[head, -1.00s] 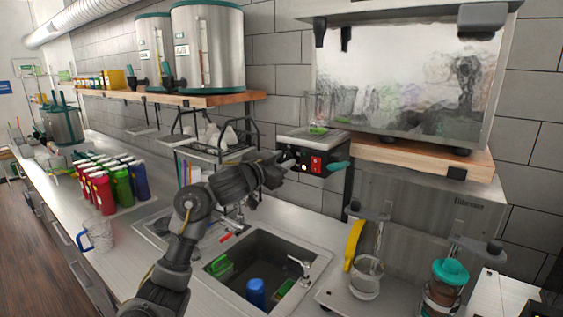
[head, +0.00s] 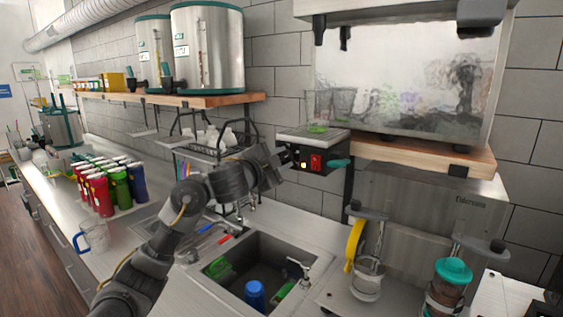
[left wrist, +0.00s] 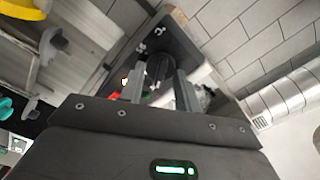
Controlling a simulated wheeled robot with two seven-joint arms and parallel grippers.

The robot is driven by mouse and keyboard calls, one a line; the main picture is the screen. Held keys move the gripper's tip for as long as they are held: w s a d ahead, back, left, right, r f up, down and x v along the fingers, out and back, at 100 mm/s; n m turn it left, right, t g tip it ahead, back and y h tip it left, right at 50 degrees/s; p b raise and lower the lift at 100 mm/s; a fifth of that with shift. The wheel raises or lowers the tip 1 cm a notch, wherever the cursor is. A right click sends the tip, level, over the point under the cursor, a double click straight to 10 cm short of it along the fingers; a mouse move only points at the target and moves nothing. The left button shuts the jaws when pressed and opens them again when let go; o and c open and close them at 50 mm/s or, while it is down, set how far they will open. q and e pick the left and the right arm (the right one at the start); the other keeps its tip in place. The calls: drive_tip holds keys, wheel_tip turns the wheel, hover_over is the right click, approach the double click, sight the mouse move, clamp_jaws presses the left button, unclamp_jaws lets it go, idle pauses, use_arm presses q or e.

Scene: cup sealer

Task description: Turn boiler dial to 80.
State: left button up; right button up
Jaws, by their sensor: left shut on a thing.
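The boiler (head: 313,152) is a box with a grey top and a black front panel, mounted by the wall right of the rack. Its panel has a red switch (head: 316,162) and a small lit light. My left gripper (head: 287,158) reaches the left part of this panel. In the left wrist view, the dark round dial (left wrist: 158,68) sits between the two grey fingers of my left gripper (left wrist: 159,84), which are shut on it. In the head view the gripper hides the dial, and its number marks cannot be read. My right gripper is not in view.
A sink (head: 265,262) with a blue cup lies below the arm. Several coloured bottles (head: 103,190) and a clear jug (head: 93,237) stand on the left counter. A wooden shelf (head: 180,98) carries steel dispensers. A large clear-fronted machine (head: 405,85) is at the right.

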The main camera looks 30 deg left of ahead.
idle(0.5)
use_arm(q)
drive_tip(key=o, duration=0.9)
drive_tip(key=shift+o, duration=0.2)
drive_tip(key=shift+s, duration=0.1)
drive_tip(key=s+a, duration=0.1)
drive_tip(key=s, duration=0.9)
drive_tip(key=shift+s+a+b, duration=0.25)
drive_tip(key=shift+s+b, duration=0.05)
